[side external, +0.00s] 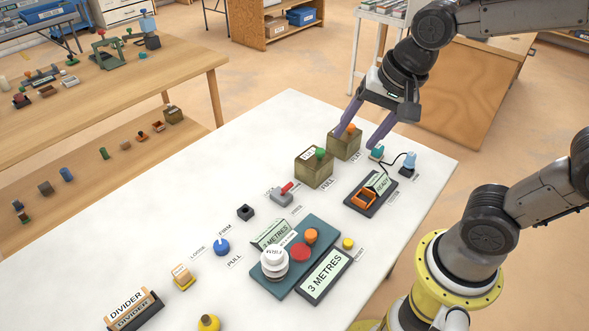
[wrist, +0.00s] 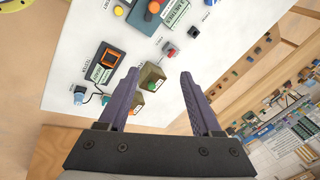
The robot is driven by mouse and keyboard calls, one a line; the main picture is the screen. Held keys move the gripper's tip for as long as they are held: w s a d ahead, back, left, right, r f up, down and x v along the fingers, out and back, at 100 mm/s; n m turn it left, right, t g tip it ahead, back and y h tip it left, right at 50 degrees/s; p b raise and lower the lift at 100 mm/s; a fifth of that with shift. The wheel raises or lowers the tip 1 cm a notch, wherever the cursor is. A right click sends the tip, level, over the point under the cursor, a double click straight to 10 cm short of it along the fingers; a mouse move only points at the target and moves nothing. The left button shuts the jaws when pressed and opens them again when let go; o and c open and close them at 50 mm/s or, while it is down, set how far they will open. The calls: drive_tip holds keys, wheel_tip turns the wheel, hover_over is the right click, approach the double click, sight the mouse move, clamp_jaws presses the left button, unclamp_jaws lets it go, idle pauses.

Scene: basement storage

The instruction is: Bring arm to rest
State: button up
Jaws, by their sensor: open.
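My gripper (side external: 355,141) is open and empty, held above the white table (side external: 180,196) near its far end. Its two purple fingers also show in the wrist view (wrist: 160,73), spread apart with nothing clamped between them. In the side view the fingertips overlap an olive box with an orange knob (side external: 343,147); whether they touch it I cannot tell. A similar box with a green knob (side external: 313,170) stands just to its left. My arm reaches in from the upper right.
A black tester with an orange frame (side external: 368,194) and a cabled blue-topped piece (side external: 409,162) lie right of the boxes. A red-lever switch (side external: 283,195), a teal panel (side external: 305,255) and a blue knob (side external: 222,246) lie nearer. A wooden bench (side external: 120,75) stands left.

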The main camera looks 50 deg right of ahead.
drive_tip(key=s+d+n+t, duration=0.1)
drive_tip(key=s+d+n, duration=0.1)
drive_tip(key=s+n, duration=0.7)
drive_tip(key=n, duration=0.2)
drive_tip(key=shift+d+r+n, duration=0.2)
drive_tip(key=shift+n, duration=0.1)
idle(1.6)
drive_tip(key=n+g, duration=0.1)
drive_tip(key=g, duration=0.4)
hover_over(311, 234)
wheel_tip(311, 234, down, 14)
drive_tip(key=r, duration=0.1)
wheel_tip(311, 234, down, 14)
drive_tip(key=shift+r, duration=0.2)
